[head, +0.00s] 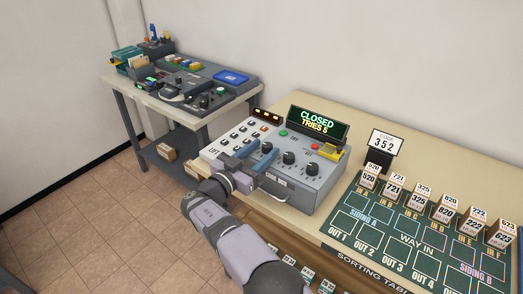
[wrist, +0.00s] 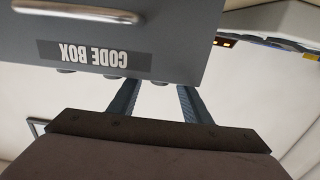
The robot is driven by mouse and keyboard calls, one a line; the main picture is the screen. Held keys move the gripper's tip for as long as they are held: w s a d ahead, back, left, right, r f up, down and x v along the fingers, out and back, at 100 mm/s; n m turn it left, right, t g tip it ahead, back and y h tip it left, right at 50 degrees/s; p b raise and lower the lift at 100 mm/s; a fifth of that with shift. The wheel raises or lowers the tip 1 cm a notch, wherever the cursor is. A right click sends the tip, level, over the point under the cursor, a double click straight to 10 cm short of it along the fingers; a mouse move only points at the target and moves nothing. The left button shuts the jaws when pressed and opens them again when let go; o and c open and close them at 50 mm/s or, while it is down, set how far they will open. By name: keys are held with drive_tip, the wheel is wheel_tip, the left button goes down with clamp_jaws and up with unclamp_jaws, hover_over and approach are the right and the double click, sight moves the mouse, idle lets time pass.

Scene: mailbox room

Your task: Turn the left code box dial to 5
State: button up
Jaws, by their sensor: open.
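The grey code box (head: 312,192) stands on the table with three black dials on its top. The left dial (head: 266,147) is beside the middle dial (head: 288,158) and the right dial (head: 312,169). Their settings are too small to read. My gripper (head: 259,152) is open, its two blue-grey fingers on either side of the left dial; I cannot tell whether they touch it. In the wrist view the box front (wrist: 190,45) shows upside down and hides the fingertips. A dial edge (wrist: 160,83) shows between the fingers (wrist: 157,98).
The display (head: 318,123) reads CLOSED, TRIES 5. Push buttons lie left of the dials, a yellow part (head: 331,152) to the right. A drawer handle (head: 272,187) is on the box front. Numbered blocks stand on the green sorting mat (head: 395,235).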

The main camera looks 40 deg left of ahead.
drive_tip(key=shift+c, duration=0.6)
drive_tip(key=c, duration=0.9)
